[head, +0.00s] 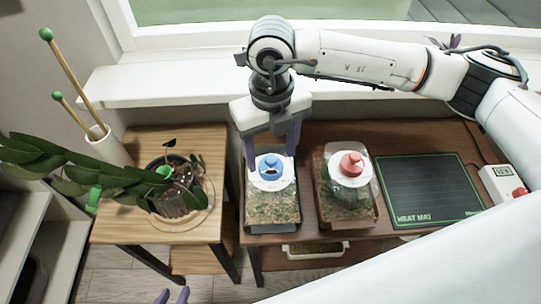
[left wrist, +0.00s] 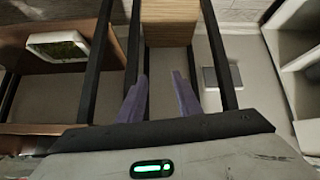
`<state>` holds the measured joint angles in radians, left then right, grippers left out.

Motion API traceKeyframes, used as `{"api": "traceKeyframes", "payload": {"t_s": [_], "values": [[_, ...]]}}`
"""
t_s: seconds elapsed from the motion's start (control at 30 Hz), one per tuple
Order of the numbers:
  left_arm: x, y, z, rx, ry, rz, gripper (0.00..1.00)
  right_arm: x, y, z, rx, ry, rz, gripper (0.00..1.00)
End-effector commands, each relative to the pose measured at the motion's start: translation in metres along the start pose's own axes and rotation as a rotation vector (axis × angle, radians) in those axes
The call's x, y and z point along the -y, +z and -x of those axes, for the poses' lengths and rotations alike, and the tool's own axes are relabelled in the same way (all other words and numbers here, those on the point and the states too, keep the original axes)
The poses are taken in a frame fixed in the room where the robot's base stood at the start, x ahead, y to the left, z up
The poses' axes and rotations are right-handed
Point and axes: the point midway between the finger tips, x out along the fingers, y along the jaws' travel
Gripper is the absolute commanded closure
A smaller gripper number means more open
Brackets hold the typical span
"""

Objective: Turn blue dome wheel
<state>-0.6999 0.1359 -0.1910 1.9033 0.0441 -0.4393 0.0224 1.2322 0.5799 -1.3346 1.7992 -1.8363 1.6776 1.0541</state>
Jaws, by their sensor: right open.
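The blue dome wheel (head: 270,168) sits on a white disc on top of a clear dome over a tray of seedlings (head: 272,210), on the dark brown table. My right gripper (head: 271,155) points down over it, open, with one purple finger to each side of the wheel. I cannot tell whether the fingers touch it. My left gripper (head: 172,296) shows only its fingertips at the bottom edge of the head view. In the left wrist view its fingers (left wrist: 160,85) are apart with nothing between them.
A second domed tray with a red wheel (head: 351,164) stands close on the right. Beyond it are a black heat mat (head: 428,190) and a white controller (head: 500,183). A potted plant (head: 178,190) stands on the wooden stand at left. The window sill (head: 160,85) runs behind.

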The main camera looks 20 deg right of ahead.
Motion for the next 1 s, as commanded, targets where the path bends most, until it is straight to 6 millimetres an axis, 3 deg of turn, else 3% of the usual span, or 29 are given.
{"api": "traceKeyframes", "payload": {"t_s": [0.23, 0.57, 0.8, 1.0], "values": [[0.0, -0.011, 0.001, -0.016, 0.0, -0.002, 0.69, 0.0, 0.0, -0.029, -0.001, 0.0, 0.0, 0.4], [0.001, -0.021, 0.0, -0.035, -0.001, -0.005, 0.69, 0.0, 0.0, -0.033, 0.0, 0.001, 0.001, 0.4], [0.001, -0.018, 0.0, -0.031, -0.001, -0.004, 0.69, 0.0, 0.0, -0.033, 0.0, 0.001, 0.001, 0.79], [0.001, -0.013, 0.0, -0.024, -0.001, -0.003, 0.69, 0.0, 0.0, -0.033, 0.001, 0.001, 0.01, 0.82]]}}
